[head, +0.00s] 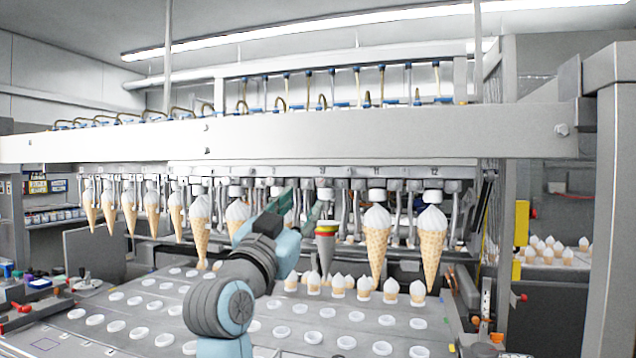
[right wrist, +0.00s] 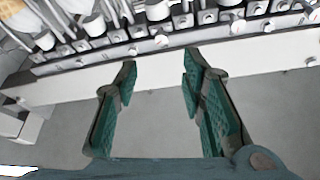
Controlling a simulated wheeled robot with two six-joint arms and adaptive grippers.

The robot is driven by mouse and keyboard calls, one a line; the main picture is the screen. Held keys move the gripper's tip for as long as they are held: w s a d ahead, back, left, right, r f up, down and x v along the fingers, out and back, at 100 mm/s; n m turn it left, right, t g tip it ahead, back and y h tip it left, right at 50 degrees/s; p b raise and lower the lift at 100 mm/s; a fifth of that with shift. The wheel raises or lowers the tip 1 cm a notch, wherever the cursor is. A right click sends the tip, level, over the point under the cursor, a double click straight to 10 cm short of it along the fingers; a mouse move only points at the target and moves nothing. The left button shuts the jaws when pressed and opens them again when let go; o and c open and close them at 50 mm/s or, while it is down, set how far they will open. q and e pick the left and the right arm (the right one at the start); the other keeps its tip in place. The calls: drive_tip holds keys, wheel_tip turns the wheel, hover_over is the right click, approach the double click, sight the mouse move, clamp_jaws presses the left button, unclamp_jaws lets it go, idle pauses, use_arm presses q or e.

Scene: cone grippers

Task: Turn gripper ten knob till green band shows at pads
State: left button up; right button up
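In the head view a grey gauge cone (head: 326,255) with coloured bands near its top hangs at station ten, between the "11" ice-cream cone (head: 377,245) and my right arm. Red and yellow show on it; whether a green band shows at the pads is too small to tell. My right gripper (head: 300,206) is up at the row of cone grippers, just left of and above the gauge cone. The right wrist view shows its two green-padded fingers (right wrist: 160,75) apart with nothing between them. The knob of gripper ten is not clearly made out. My left gripper is not in view.
A row of ice-cream cones (head: 200,228) hangs on both sides of my arm. A grey plate with white-rimmed holes (head: 140,332) lies below, with several small cones (head: 338,285) behind. A white beam (head: 300,135) crosses above; a pale rail (right wrist: 160,62) runs beyond my fingertips.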

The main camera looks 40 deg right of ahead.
sight(319, 182)
drive_tip(key=p+x, duration=0.1)
drive_tip(key=x, duration=0.8)
drive_tip(key=shift+w+d+f+p, duration=0.1)
drive_tip(key=shift+w+d+p, duration=0.1)
drive_tip(key=shift+p, duration=0.2)
drive_tip(key=shift+w+d, duration=0.15)
drive_tip(key=shift+d, duration=0.15)
drive_tip(key=shift+r, duration=0.2)
drive_tip(key=shift+w+a, duration=0.1)
drive_tip(key=shift+c, duration=0.3)
